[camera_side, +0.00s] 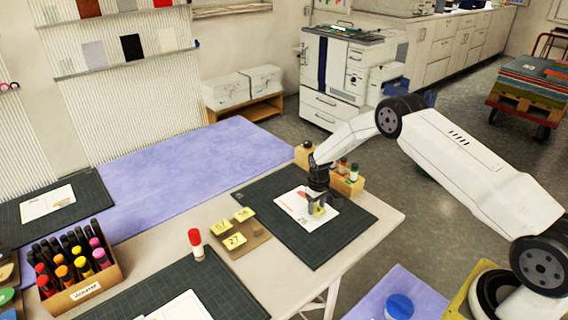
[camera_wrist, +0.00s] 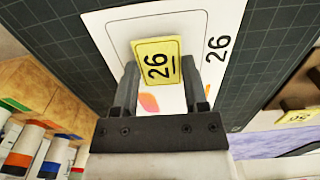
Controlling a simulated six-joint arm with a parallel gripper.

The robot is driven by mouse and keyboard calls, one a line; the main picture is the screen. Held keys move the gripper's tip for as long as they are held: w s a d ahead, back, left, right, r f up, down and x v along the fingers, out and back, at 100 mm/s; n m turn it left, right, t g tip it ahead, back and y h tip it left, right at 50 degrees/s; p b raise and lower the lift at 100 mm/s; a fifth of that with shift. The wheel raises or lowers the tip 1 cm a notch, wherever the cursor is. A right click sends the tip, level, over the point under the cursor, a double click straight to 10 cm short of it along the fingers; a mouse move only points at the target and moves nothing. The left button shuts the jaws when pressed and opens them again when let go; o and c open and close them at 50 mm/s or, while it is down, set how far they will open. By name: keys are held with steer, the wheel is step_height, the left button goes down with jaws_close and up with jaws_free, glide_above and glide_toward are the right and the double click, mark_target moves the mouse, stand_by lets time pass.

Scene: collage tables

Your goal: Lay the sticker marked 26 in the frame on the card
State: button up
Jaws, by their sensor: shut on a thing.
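The yellow sticker marked 26 (camera_wrist: 155,62) is between the fingertips of my gripper (camera_wrist: 159,80), which is shut on it. In the side view my gripper (camera_side: 318,198) points down over the card, with the yellow sticker (camera_side: 319,211) at its tips. The white card (camera_wrist: 100,28) has a thin outlined frame with a printed 26 beside it. In the wrist view the sticker overlaps the frame's area, slightly turned against its lines. I cannot tell whether it touches the card. The card also shows in the side view (camera_side: 290,203), on a dark cutting mat (camera_side: 316,248).
A brown board (camera_side: 252,243) with several yellow stickers, one marked 27, lies left of the mat. A red-capped bottle (camera_side: 196,243) stands farther left. A box of markers (camera_side: 85,287) is at the far left.

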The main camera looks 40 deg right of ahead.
steer(key=shift+f, duration=0.4)
stand_by(0.9)
steer(key=o, duration=1)
steer(key=shift+c, duration=0.2)
steer(key=shift+r, duration=0.15)
steer(key=shift+r, duration=3.35)
